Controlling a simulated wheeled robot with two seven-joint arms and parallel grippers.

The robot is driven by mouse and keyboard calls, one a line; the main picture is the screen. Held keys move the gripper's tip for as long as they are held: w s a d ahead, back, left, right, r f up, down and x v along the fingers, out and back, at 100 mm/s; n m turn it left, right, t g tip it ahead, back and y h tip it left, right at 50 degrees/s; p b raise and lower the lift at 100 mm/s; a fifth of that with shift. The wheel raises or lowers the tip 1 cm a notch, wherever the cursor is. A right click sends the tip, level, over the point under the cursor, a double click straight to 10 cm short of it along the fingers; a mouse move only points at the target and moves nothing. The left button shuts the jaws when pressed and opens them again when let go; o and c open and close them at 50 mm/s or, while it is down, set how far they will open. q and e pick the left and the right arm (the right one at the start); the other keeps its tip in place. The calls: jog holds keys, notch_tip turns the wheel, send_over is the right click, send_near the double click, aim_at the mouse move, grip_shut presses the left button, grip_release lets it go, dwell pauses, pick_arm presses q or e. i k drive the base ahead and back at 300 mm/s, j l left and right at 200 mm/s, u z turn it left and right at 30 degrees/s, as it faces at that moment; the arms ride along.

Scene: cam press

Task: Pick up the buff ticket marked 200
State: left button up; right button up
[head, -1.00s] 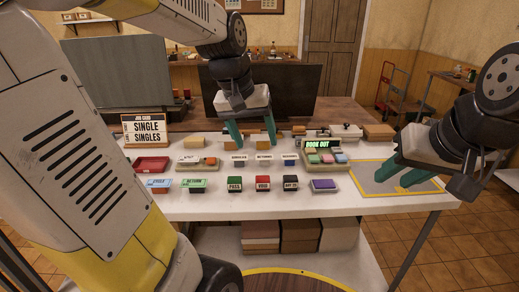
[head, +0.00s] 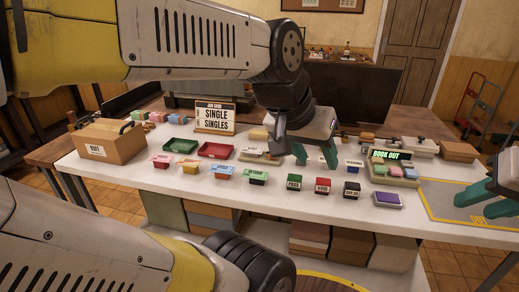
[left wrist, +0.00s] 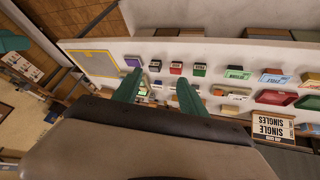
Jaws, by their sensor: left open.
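I cannot make out a buff ticket marked 200; no 200 is readable in either view. A pale tray (head: 250,155) with small labelled items stands just left of my left gripper (head: 316,158) in the head view, partly hidden behind it. My left gripper is open and empty above the back middle of the white table; its spread teal fingers also show in the left wrist view (left wrist: 158,92). My right gripper (head: 486,203) is open over the table's right end, near the yellow-framed grey mat (head: 440,205). The job card (head: 214,117) reads SINGLE SINGLES.
A BOOK OUT tray (head: 408,181) with coloured blocks stands right of the left gripper. Green (head: 180,146) and red (head: 215,150) trays, several stamps and ink pads, and a cardboard box (head: 108,141) stand on the table.

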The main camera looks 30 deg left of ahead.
aim_at(189, 162)
jog(key=u, duration=1.85)
jog(key=j+u, duration=0.15)
jog(key=u, duration=0.3)
jog(key=j+u, duration=0.15)
jog(key=u, duration=0.35)
jog(key=k, duration=0.05)
